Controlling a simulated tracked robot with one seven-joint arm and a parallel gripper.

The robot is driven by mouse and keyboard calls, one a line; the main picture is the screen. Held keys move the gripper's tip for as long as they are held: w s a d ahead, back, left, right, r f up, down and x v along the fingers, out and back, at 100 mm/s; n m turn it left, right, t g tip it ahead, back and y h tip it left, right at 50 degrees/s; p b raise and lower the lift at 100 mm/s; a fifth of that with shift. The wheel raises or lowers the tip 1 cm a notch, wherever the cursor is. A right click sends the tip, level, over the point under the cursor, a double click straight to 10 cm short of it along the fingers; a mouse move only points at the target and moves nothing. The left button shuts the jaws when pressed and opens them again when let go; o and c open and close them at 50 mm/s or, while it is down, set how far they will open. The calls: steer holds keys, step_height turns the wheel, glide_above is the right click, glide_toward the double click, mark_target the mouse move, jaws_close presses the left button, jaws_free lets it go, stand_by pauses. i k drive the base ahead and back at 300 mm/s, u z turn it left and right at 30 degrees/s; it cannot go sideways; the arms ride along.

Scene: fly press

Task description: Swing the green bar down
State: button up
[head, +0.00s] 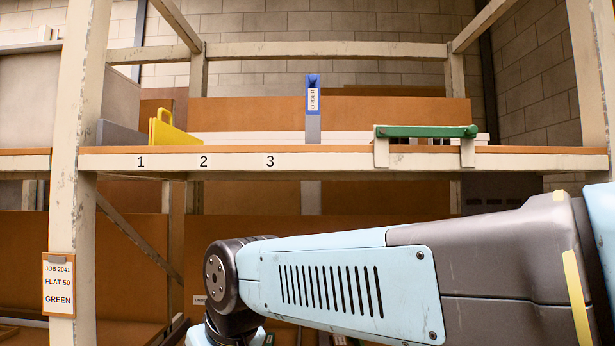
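The green bar (426,131) lies level along the front edge of the shelf, right of the middle. It sits across the tops of two pale upright brackets, the left one (381,150) and the right one (467,151). A small rounded bit shows at its right end. My arm reaches across the lower right of the view, below the shelf, and bends down at the bottom left of centre. My gripper is out of the picture, below the lower edge.
The shelf (340,162) carries labels 1, 2 and 3. A yellow piece (176,132) stands at left, and a blue-topped ORDER holder (313,95) at the middle. A job card (59,284) reading JOB 2041, FLAT 50, GREEN hangs on the left post (81,110).

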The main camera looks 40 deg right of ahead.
mark_target(471, 132)
steer(key=u, duration=1.1)
steer(key=i, duration=0.1)
steer(key=z, duration=3)
steer(key=k, duration=0.95)
steer(key=z, duration=0.15)
steer(key=i, duration=0.95)
steer(key=u, duration=0.1)
